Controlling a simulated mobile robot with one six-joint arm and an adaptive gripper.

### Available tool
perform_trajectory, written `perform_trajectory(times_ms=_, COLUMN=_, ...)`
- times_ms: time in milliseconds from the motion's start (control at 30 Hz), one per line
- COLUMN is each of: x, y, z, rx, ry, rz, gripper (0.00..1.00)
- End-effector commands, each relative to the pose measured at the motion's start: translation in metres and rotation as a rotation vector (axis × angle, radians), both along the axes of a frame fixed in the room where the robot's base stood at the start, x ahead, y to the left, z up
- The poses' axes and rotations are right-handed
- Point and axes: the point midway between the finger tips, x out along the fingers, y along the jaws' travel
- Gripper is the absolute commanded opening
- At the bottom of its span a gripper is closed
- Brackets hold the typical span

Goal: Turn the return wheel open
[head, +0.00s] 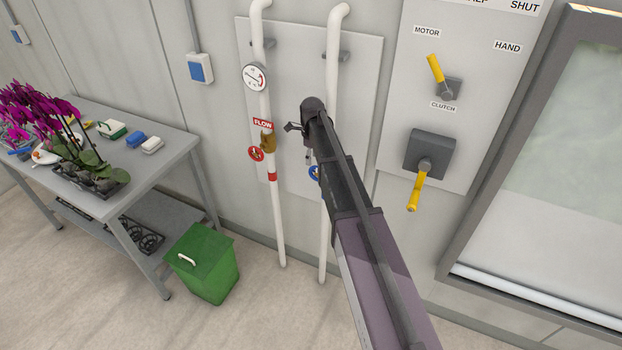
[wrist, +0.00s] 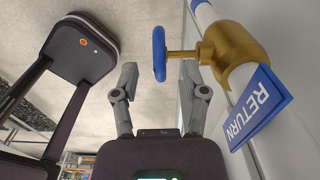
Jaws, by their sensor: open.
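The return wheel is a small blue handwheel (wrist: 159,54) on a brass valve (wrist: 228,52), seen edge-on in the wrist view. The valve sits on a white pipe with a blue RETURN label (wrist: 258,107). My gripper (wrist: 165,78) is open in the wrist view, and its two fingers point toward the wheel. The near rim of the wheel is close to the gap between the fingertips; I cannot tell if they touch. In the head view, my arm hides most of the blue wheel (head: 315,173) and its valve. My gripper (head: 292,127) shows there only in part.
Left of it is the flow pipe with a red wheel (head: 256,153) and a gauge (head: 255,77). Yellow levers (head: 417,190) are on the right panel. A green bin (head: 205,264) and a bench with orchids (head: 160,171) stand left. The floor in front is clear.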

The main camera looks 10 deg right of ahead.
Motion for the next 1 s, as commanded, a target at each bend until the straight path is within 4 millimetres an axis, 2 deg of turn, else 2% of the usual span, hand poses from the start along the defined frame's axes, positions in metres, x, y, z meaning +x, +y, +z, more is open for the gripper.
perform_trajectory(times_ms=100, x=0.0, y=0.0, z=-0.013, rx=0.0, ry=0.0, rz=0.0, gripper=0.57)
perform_trajectory(times_ms=1000, x=0.0, y=0.0, z=-0.075, rx=0.0, ry=0.0, rz=0.0, gripper=0.57)
